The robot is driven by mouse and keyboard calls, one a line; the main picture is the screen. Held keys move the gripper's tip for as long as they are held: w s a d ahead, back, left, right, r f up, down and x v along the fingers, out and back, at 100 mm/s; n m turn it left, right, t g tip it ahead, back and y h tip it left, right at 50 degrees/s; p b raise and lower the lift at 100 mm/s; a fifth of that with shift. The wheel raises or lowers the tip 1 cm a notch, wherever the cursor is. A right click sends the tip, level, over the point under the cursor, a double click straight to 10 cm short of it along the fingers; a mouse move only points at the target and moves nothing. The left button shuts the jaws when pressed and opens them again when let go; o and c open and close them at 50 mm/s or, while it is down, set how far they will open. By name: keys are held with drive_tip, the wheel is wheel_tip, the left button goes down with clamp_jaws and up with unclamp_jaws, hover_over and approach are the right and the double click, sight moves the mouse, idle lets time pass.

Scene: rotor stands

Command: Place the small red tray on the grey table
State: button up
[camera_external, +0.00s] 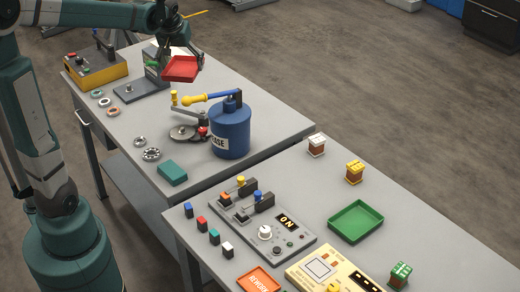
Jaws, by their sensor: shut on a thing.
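The small red tray (180,70) hangs tilted from my gripper (186,58), over the far part of the back grey table (215,91). My gripper is shut on the tray. The tray looks raised above the tabletop, but its exact height is hard to tell. A second grey table (425,219) stands in front and to the right. The arm and tray partly hide what stands behind them.
A yellow box (97,72), several rings and a teal block (173,172) share that table. The front table holds a control panel (262,232) and a green tray (355,222).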

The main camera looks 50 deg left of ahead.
drive_tip(key=w+d+m, duration=0.2)
drive_tip(key=w+d, duration=0.2)
drive_tip(key=d, duration=0.4)
drive_tip(key=w+d+m+h, duration=0.1)
drive_tip(key=w+d, duration=0.4)
drive_tip(key=d, duration=0.3)
drive_tip(key=w+d+m, duration=0.2)
drive_tip(key=w+d, duration=0.2)
drive_tip(key=d, duration=0.4)
drive_tip(key=w+d+f+m+t+h+p, duration=0.1)
drive_tip(key=w+d+m, duration=0.1)
drive_tip(key=d, duration=1)
drive_tip(key=w+d+f+m+h+p, duration=0.1)
drive_tip(key=w+d, duration=0.1)
drive_tip(key=d, duration=0.9)
wheel_tip(320, 180, down, 18)
drive_tip(key=shift+s+d, duration=0.25)
drive_tip(key=shift+d, duration=0.2)
approach(302, 180)
drive_tip(key=shift+w+d+f+b, duration=0.2)
drive_tip(key=shift+w+f+b, duration=0.25)
drive_tip(key=shift+w+f, duration=0.3)
drive_tip(key=shift+w, duration=0.1)
drive_tip(key=shift+f, duration=1.8)
